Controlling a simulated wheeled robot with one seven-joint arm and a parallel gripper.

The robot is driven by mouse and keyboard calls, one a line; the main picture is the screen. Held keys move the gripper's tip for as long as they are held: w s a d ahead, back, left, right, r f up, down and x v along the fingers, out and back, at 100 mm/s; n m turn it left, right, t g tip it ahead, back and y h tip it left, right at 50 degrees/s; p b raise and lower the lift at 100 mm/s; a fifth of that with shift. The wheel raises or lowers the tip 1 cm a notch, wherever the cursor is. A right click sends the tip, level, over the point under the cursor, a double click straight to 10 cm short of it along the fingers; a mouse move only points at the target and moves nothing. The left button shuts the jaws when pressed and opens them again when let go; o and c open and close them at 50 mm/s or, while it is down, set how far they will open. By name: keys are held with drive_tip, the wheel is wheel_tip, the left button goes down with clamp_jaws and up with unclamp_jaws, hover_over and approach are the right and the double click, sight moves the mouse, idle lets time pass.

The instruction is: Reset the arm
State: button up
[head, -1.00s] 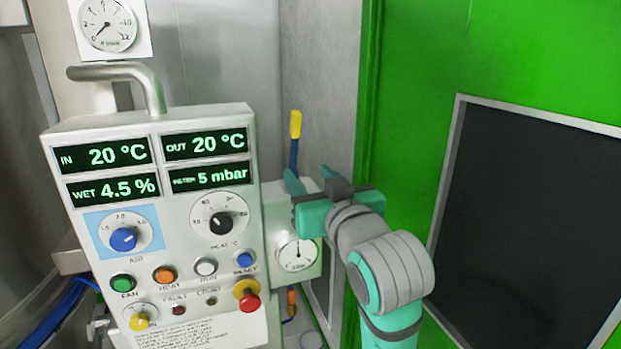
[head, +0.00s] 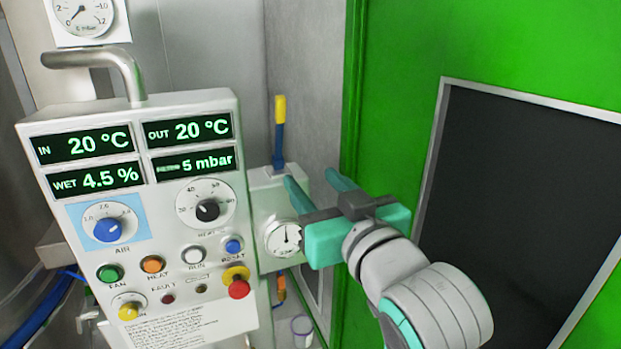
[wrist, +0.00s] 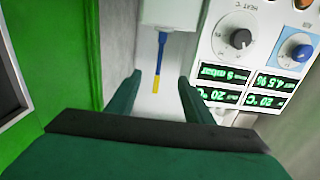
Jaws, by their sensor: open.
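My gripper (head: 318,183) is teal with a dark grey crossbar. It is open and empty, to the right of the control panel (head: 140,215) in the head view. Its fingers point away from me, near a white box with a round gauge (head: 285,240). Part of that box is hidden behind the gripper. A lever with a blue stem and yellow end (head: 280,125) stands upright above the box. In the wrist view, my gripper's two fingers (wrist: 158,88) are spread apart, and the lever (wrist: 158,62) shows between them, apart from both.
A green wall (head: 450,40) with a dark framed window (head: 530,190) stands close on the right. The panel carries knobs, buttons and lit displays. A curved metal pipe (head: 95,58) and a gauge (head: 85,15) are at the upper left.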

drive_tip(key=w+f+m+h, duration=0.1)
drive_tip(key=w+f+m, duration=0.15)
drive_tip(key=f, duration=0.75)
drive_tip(key=w+f+m+h, duration=0.1)
drive_tip(key=f+m, duration=0.2)
drive_tip(key=f, duration=0.6)
drive_tip(key=s+a+f+m+h, duration=0.1)
drive_tip(key=s+f, duration=0.2)
drive_tip(key=f, duration=0.6)
drive_tip(key=s+f+m+h, duration=0.15)
drive_tip(key=s+f, duration=0.25)
drive_tip(key=f, duration=0.5)
drive_tip(key=s+a+f+n+g+h, duration=0.1)
drive_tip(key=s+a+f+h, duration=0.1)
drive_tip(key=s+f, duration=1.15)
drive_tip(key=s+a+n, duration=0.1)
drive_tip(key=s+n, duration=0.2)
drive_tip(key=s, duration=1.4)
drive_tip(key=shift+s+a+f+g+y, duration=0.15)
drive_tip(key=shift+s+g+y, duration=0.25)
drive_tip(key=shift+y, duration=0.05)
drive_tip(key=shift+w, duration=0.1)
drive_tip(key=shift+c, duration=0.4)
